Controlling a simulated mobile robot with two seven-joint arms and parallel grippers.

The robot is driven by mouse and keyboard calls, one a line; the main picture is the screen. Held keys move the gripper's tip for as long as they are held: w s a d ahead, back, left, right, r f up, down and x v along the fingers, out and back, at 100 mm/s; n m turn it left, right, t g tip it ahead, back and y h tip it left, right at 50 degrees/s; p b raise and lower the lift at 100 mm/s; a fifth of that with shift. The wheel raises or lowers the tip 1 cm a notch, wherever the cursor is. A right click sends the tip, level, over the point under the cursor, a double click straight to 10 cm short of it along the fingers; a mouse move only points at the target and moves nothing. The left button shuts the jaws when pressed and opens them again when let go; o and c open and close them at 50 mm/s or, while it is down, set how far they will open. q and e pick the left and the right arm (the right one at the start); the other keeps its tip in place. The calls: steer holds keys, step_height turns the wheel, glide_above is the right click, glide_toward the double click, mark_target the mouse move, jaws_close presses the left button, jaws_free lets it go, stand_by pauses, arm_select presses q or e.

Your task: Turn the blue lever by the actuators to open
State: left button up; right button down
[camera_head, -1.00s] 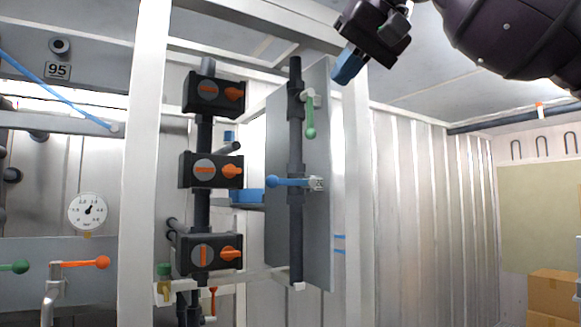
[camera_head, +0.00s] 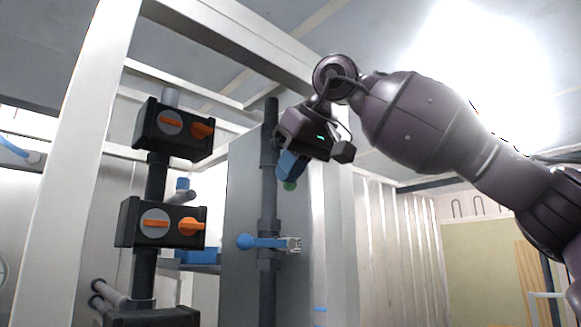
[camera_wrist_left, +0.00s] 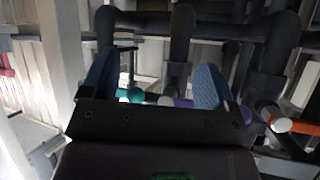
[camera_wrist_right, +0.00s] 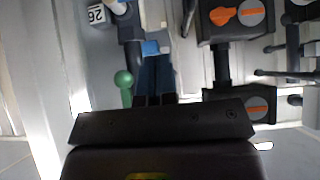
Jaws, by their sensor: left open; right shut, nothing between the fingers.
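The blue lever (camera_head: 262,243) lies level on the dark vertical pipe (camera_head: 268,205) by the grey panel, its ball end to the left. The black actuators (camera_head: 160,225) with orange knobs are left of it. My right gripper (camera_head: 285,172) is shut and empty, above and slightly right of the lever and apart from it. Its fingers cover most of a green lever (camera_head: 290,186), whose ball also shows beside the fingers in the right wrist view (camera_wrist_right: 124,79). My left gripper (camera_wrist_left: 155,85) is open and outside the head view, facing pipes and coloured handles.
A white frame post (camera_head: 80,140) stands left of the actuators, with a beam overhead. The grey panel (camera_head: 240,200) is behind the pipe. An orange handle (camera_wrist_left: 290,125) is right of my left fingers. Open room lies right of the panel.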

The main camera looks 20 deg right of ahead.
glide_above(268, 243)
steer(key=s, duration=0.2)
step_height(268, 243, down, 4)
steer(key=f, duration=0.1)
arm_select(q)
steer(key=shift+w+r, duration=0.15)
steer(key=shift+w, duration=0.4)
arm_select(e)
steer(key=f, duration=0.3)
steer(key=shift+w+a+f, duration=0.15)
steer(key=shift+w+f, duration=0.1)
arm_select(q)
steer(key=shift+s, duration=0.35)
steer(key=shift+d, duration=0.1)
arm_select(e)
steer(key=shift+a, duration=0.1)
